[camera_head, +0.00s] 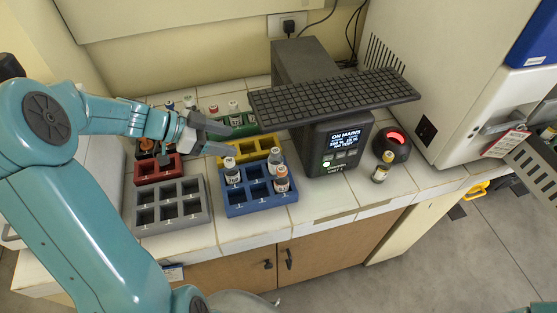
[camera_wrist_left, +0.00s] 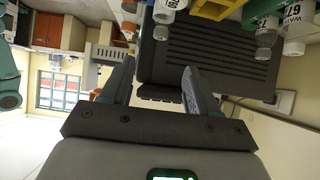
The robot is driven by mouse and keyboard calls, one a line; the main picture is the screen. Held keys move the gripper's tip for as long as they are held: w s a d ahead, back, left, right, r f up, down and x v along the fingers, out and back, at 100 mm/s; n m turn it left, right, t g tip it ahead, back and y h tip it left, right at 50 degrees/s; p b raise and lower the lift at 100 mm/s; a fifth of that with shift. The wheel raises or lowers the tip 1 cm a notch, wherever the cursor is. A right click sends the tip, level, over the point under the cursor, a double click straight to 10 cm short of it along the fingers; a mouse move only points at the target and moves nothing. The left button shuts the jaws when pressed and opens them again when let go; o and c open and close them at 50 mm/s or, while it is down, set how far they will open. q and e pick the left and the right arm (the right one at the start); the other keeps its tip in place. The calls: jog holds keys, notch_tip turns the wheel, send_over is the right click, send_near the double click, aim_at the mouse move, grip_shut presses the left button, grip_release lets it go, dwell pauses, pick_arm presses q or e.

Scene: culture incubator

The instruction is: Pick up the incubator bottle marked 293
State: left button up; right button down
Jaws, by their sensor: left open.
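My left gripper (camera_head: 217,140) is open and empty above the racks, its fingers pointing right; its open fingers also show in the left wrist view (camera_wrist_left: 158,88). A blue rack (camera_head: 261,207) at the front holds a white-capped bottle (camera_head: 232,174), another white-capped bottle (camera_head: 275,160) and an orange-capped bottle (camera_head: 281,181). A single bottle (camera_head: 381,168) stands apart on the counter at right. White-capped bottles (camera_head: 234,112) stand in the racks behind. In the left wrist view a bottle (camera_wrist_left: 295,32) hangs inverted in the picture. I cannot read 293 on any label. My right gripper is out of view.
A grey rack (camera_head: 172,230) has empty cells. A red rack (camera_head: 157,180), yellow rack (camera_head: 262,143) and green rack (camera_head: 244,131) are close by. A red-lit device (camera_head: 392,145) stands right.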

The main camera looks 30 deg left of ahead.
aim_at(272, 151)
pick_arm(q)
jog(key=x, duration=1.3)
jog(key=shift+w+a+f, duration=0.1)
jog(key=shift+w+a, duration=0.05)
jog(key=shift+w, duration=0.1)
jog(key=shift+s, duration=0.3)
jog(key=c, duration=0.3)
grip_shut()
